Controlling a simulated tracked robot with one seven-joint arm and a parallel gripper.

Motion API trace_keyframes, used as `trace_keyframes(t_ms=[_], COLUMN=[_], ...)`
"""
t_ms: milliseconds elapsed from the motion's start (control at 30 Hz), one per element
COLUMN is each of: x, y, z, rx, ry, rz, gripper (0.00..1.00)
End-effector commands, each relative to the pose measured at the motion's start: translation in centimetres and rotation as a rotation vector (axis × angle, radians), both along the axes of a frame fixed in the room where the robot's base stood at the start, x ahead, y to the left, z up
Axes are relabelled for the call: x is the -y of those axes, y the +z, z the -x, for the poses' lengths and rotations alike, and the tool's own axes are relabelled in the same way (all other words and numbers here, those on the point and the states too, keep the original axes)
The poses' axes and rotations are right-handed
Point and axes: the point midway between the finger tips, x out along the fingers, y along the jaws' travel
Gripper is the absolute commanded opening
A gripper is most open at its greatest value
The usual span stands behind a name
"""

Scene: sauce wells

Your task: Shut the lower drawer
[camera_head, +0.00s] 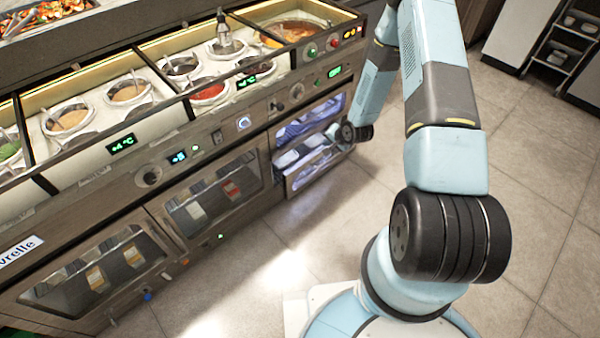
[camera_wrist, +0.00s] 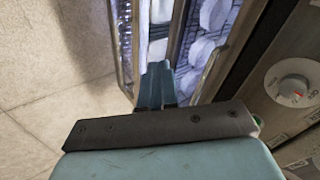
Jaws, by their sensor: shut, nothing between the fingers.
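The lower drawer (camera_head: 317,166) is at the right end of the counter front in the head view and stands partly pulled out, with pale items inside. In the wrist view its front (camera_wrist: 121,45) stands out to the left. My gripper (camera_head: 334,131) is by the top of this drawer at its right end. In the wrist view my gripper (camera_wrist: 157,68) has its blue fingers together and empty, over the gap behind the drawer front. Whether they touch the drawer I cannot tell.
The upper drawer (camera_head: 308,119), with a glazed front, sits just above; white round items show through it in the wrist view. A control knob (camera_wrist: 292,88) is to the right there. Sauce wells (camera_head: 208,92) line the counter top. The tiled floor (camera_head: 335,205) before the drawers is clear.

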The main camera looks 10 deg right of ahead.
Motion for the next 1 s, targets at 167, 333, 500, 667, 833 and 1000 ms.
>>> trace_keyframes(t_ms=[167,333,500,667,833,1000], x=[-1.6,-3.0,-3.9,-4.4,-5.1,-6.4], y=[-6.1,-10.3,-12.7,-13.7,-14.8,-16.7], z=[2.6,4.9,6.5,6.9,6.0,4.4], rx=[-0.02,-0.03,-0.035,-0.037,-0.036,-0.036], ry=[-0.057,-0.111,-0.148,-0.16,-0.16,-0.158], rz=[-0.114,-0.213,-0.275,-0.297,-0.298,-0.298], gripper=[0.0,0.0,0.0,0.0,0.0,0.0])
